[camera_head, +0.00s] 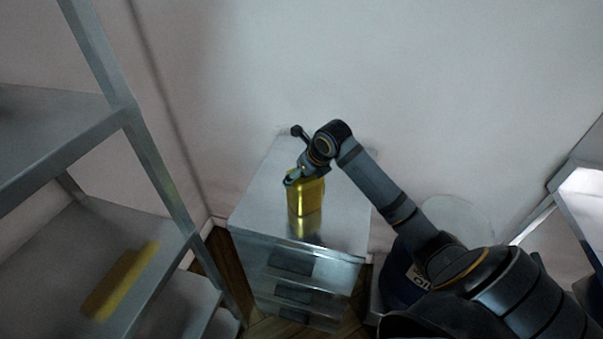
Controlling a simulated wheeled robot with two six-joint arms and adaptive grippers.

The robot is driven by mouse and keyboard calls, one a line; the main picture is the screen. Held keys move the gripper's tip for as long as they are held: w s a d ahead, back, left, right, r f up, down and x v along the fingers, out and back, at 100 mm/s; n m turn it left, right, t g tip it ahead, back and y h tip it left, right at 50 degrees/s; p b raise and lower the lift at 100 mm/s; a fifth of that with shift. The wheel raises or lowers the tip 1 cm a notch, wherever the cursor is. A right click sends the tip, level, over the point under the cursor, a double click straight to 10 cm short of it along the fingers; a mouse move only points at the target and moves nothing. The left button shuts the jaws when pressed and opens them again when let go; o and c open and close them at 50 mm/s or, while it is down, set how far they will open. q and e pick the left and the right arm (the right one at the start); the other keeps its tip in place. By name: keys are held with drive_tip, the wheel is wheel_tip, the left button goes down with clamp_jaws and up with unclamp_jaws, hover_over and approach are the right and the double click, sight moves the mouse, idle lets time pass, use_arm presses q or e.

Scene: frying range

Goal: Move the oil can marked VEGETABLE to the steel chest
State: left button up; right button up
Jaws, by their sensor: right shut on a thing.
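A yellow-gold oil can (307,198) stands upright on, or just above, the top of the steel chest (345,220); I cannot tell whether it touches. Its reflection shows on the shiny top near the front edge. No marking on the can is readable from here. My right gripper (293,178) reaches in from the right and is shut on the upper part of the can. The gripper and wrist hide part of the can's top. The chest has a stack of drawers with dark handles in its front. My left gripper is not in view.
A metal shelf rack (130,115) stands close on the left. A dark blue drum (400,275) with partly hidden lettering stands right of the chest, behind my right arm. Another metal unit (585,190) is at the right edge. The wall is close behind the chest.

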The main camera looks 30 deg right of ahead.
drive_tip(key=shift+f, duration=0.1)
drive_tip(key=o, duration=1.3)
drive_tip(key=shift+f, duration=0.2)
drive_tip(key=shift+o, duration=1.3)
drive_tip(key=shift+r, duration=0.1)
